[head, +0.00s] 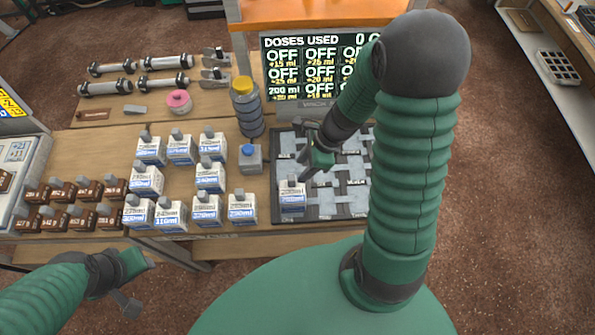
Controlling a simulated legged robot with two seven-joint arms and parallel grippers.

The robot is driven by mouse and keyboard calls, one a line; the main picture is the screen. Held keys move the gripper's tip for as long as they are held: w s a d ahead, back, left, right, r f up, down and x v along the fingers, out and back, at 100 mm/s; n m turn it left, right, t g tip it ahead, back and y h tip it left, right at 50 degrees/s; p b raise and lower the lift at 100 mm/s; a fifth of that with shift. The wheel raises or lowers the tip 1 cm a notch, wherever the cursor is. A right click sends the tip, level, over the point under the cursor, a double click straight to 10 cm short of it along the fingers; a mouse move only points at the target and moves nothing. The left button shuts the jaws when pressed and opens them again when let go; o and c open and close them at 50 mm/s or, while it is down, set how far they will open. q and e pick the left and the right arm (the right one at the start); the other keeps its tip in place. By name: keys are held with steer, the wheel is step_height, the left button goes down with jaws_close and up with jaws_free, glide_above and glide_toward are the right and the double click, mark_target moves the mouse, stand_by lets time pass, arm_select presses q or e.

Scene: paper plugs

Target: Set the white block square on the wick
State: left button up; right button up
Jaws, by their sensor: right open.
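Several white blocks with blue-marked fronts and grey tops stand on the wooden table, one of them at the front right (242,208). Another white block (292,197) stands upright on the front left part of the dark board with pale pads (325,205). The board's labels are too small to read, so I cannot tell which pad is the wick. My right gripper (312,146) is open and empty above the board, behind that block. My forearm hides the board's right side. My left gripper (140,287) is open and empty, off the table's front edge.
A grey-blue bottle with a yellow lid (247,107) and a blue-capped container (250,158) stand left of the board. Brown blocks (88,190) fill the left. A display (312,68) stands behind. A pink disc (178,101) and metal cylinders (165,82) lie farther back.

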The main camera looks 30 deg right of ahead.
arm_select(q)
steer(key=shift+s+a+r, duration=0.2)
steer(key=shift+a+r, duration=0.05)
steer(key=shift+a, duration=0.25)
arm_select(e)
steer(key=s+a+r+n+h, duration=0.1)
steer(key=a+r+n+h, duration=0.1)
steer(key=n, duration=1)
steer(key=s+a+r+n+h, duration=0.1)
steer(key=a+r+n, duration=0.4)
steer(key=n, duration=0.7)
steer(key=shift+s+a+r+n+h, duration=0.15)
steer(key=shift+s+a+n+h, duration=0.3)
steer(key=shift+s, duration=0.1)
arm_select(q)
steer(key=s+b+x, duration=0.1)
steer(key=b+x, duration=0.5)
steer(key=x, duration=0.1)
steer(key=shift+b, duration=0.35)
arm_select(e)
steer(key=s+x, duration=0.1)
steer(key=x, duration=0.6)
